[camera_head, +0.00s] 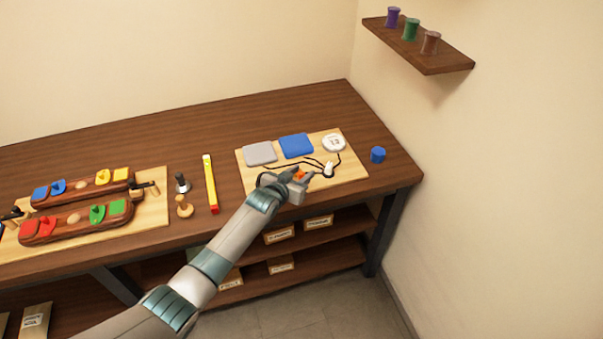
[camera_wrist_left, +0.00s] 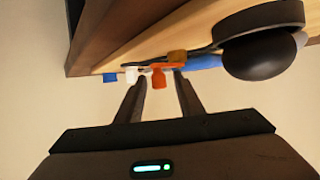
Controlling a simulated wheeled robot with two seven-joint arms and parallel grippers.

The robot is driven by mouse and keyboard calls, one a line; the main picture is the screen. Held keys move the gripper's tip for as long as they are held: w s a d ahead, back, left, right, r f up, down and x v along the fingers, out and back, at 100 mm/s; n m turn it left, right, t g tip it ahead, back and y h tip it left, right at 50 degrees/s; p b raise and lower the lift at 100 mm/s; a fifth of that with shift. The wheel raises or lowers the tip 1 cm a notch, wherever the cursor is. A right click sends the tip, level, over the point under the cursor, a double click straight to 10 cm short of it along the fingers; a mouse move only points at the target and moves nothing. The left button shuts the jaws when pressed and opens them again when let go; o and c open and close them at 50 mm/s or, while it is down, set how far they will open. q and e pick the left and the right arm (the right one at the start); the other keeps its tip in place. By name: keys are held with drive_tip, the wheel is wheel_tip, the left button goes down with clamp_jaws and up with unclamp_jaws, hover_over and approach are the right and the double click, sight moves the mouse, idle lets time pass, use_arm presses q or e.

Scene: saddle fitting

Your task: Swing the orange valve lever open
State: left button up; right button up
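The orange valve lever (camera_head: 299,175) is small and sits near the front edge of the light wooden board, partly hidden by my left gripper. In the left wrist view the orange lever (camera_wrist_left: 159,78) shows between the two fingertips, toward the left finger, with a brass-coloured piece (camera_wrist_left: 177,56) beside it. My left gripper (camera_head: 306,176) reaches in over the board from the left, and its fingers (camera_wrist_left: 159,82) are apart. I cannot tell whether a finger touches the lever. My right gripper is in neither view.
The board (camera_head: 357,173) also carries a grey pad (camera_head: 260,153), a blue pad (camera_head: 296,146), a white round dial (camera_head: 334,143), dark cables and a white piece (camera_head: 328,169). A blue cap (camera_head: 377,155) stands to the right. A yellow level (camera_head: 210,184) lies left. A black knob (camera_wrist_left: 262,45) looms close.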

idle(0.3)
use_arm(q)
clamp_jaws()
drive_tip(key=shift+f, duration=0.1)
